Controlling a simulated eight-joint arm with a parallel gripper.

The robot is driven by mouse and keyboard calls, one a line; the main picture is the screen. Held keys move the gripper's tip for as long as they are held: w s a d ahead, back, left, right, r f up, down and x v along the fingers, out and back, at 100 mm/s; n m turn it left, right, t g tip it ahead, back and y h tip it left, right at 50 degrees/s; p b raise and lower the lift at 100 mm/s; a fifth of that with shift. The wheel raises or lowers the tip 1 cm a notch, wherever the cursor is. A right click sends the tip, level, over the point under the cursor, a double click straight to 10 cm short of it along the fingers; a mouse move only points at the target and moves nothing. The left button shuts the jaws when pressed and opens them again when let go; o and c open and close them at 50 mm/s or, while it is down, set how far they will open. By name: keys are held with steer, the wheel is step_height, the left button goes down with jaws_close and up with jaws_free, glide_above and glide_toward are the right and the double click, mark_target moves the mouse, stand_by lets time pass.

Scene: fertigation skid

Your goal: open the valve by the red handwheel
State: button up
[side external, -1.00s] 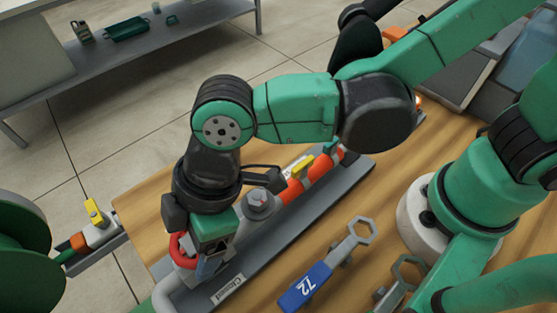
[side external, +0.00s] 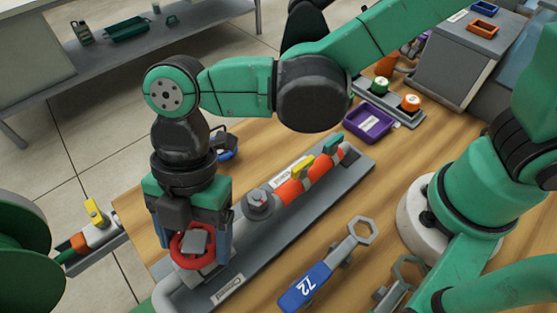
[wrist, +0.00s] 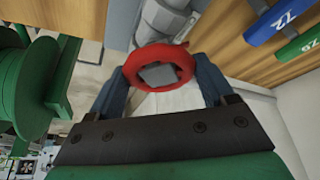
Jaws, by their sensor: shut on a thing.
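The red handwheel (side external: 177,246) sits on the pipe at the near left end of the grey skid tray (side external: 262,238). It has a grey square hub in its middle. My gripper (side external: 193,248) is over it, with its two fingers on opposite sides of the rim. In the wrist view the red handwheel (wrist: 181,57) lies between the fingertips of my gripper (wrist: 161,78), which are shut on its rim. The pipe below the wheel is partly hidden by my gripper.
A blue-handled wrench (side external: 305,287) lies in front of the tray. A purple bin (side external: 369,123) stands behind. A green reel (side external: 20,240) is at the left. Bare wood shows between tray and wrench.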

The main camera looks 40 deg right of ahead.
mark_target(197, 240)
steer(key=n+g, duration=0.1)
steer(key=n, duration=0.2)
steer(key=shift+s+n+h, duration=0.1)
steer(key=shift+n+h, duration=0.2)
steer(key=shift+h, duration=0.1)
steer(key=n+h, duration=0.1)
steer(key=n, duration=0.3)
steer(key=shift+g, duration=0.4)
steer(key=o, duration=1.2)
steer(key=shift+h, duration=0.3)
steer(key=shift+c, duration=0.2)
steer(key=shift+v, duration=2.65)
steer(key=w+d+m+t, duration=0.1)
steer(key=d+m+t, duration=0.2)
steer(key=d+m, duration=0.6)
steer(key=w+d+r+m+t, duration=0.1)
steer(key=d+m+t, duration=0.3)
steer(key=d+m, duration=0.6)
steer(key=w+d+m+t+h, duration=0.1)
steer(key=d+m+t, duration=0.3)
steer(key=d+m, duration=0.5)
steer(key=w+m, duration=0.1)
steer(key=m, duration=0.3)
steer(key=shift+w+d+r, duration=0.15)
steer(key=shift+w+d, duration=0.2)
steer(key=shift+w, duration=0.05)
